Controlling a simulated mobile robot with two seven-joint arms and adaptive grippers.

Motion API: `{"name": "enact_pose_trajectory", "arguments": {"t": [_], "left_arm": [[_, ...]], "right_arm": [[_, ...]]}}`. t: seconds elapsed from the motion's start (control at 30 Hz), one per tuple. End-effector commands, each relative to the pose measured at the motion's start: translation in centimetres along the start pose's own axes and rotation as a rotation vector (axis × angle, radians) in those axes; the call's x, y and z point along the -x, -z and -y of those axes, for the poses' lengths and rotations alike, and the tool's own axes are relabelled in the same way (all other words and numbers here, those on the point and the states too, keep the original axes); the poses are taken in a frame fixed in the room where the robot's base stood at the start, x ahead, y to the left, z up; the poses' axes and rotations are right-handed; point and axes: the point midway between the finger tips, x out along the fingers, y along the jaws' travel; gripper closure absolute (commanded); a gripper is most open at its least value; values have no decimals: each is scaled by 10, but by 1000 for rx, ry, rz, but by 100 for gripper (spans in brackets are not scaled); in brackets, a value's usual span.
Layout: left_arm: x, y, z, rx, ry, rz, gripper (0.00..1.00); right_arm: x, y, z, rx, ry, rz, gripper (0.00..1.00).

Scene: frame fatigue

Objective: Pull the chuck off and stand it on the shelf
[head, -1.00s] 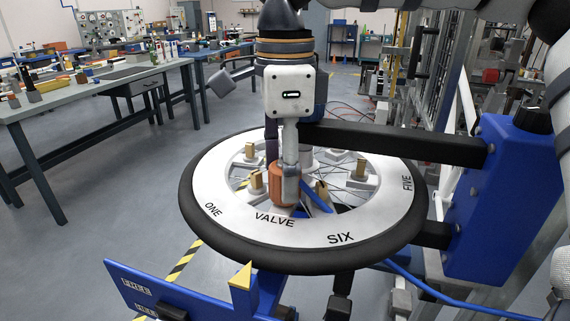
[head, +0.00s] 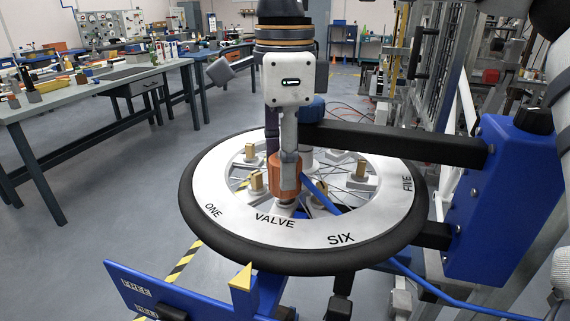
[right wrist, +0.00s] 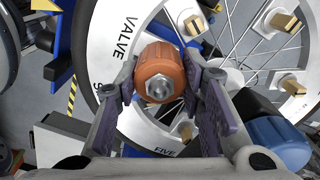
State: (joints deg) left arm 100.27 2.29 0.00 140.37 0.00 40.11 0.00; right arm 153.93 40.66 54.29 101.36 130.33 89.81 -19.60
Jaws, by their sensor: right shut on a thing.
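The chuck (head: 272,176) is an orange ribbed cylinder, held upright over the VALVE mark of the wheel rim (head: 232,204). In the right wrist view the chuck (right wrist: 158,66) sits between the two finger pads, with a metal nut on its near end. My right gripper (head: 288,178) comes down from above and is shut on the chuck. A pale fitting shows just under the chuck; I cannot tell whether they still touch. My left gripper is not in view. I cannot make out which part is the shelf.
The wheel has a black tyre (head: 330,262) and several brass-topped blocks inside its rim. A black bar (head: 400,143) runs from a blue housing (head: 500,200) at right, across the wheel's far side. A blue panel with labels (head: 150,293) stands at front left. Open floor lies left.

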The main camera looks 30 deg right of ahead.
Motion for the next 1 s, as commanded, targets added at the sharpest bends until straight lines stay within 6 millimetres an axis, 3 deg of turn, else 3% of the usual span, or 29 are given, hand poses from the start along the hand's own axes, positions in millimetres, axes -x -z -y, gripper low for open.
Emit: {"name": "enact_pose_trajectory", "arguments": {"t": [0.43,0.83,1.0], "left_arm": [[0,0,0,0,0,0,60],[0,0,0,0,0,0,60],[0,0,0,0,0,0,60]], "right_arm": [[24,0,0,0,2,2,98],[28,0,0,1,2,1,98],[45,0,0,1,3,1,98]]}}
